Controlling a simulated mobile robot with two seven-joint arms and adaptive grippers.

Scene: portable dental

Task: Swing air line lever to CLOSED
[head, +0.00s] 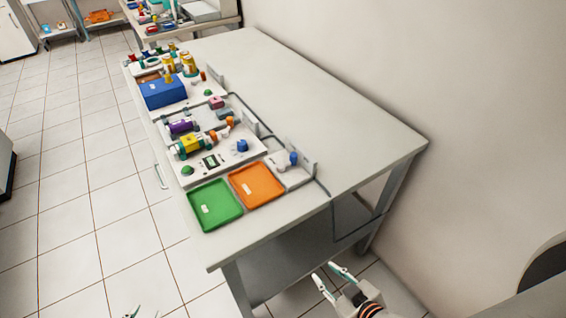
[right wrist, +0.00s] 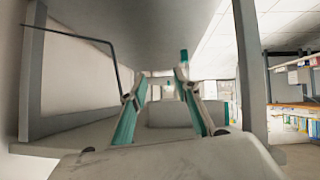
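Dental units stand along the left side of the long grey table (head: 300,85). A blue knob or lever (head: 293,158) sits on a small grey-white plate at the near end, beside an upright bracket and a dark line. Another blue knob (head: 241,146) is on the white panel. I cannot tell which is the air line lever, or its setting. My right gripper (head: 326,272) is open and empty, low by the table's near end; its spread teal fingers show in the right wrist view (right wrist: 161,76). Only the tips of my left gripper (head: 139,314) show, apart, at the bottom edge.
A green tray (head: 232,214) and an orange tray (head: 276,196) lie at the near end. A blue box (head: 163,93) and yellow parts (head: 188,146) stand farther back. The right half of the tabletop is clear up to the wall. A lower shelf (head: 285,262) is under it.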

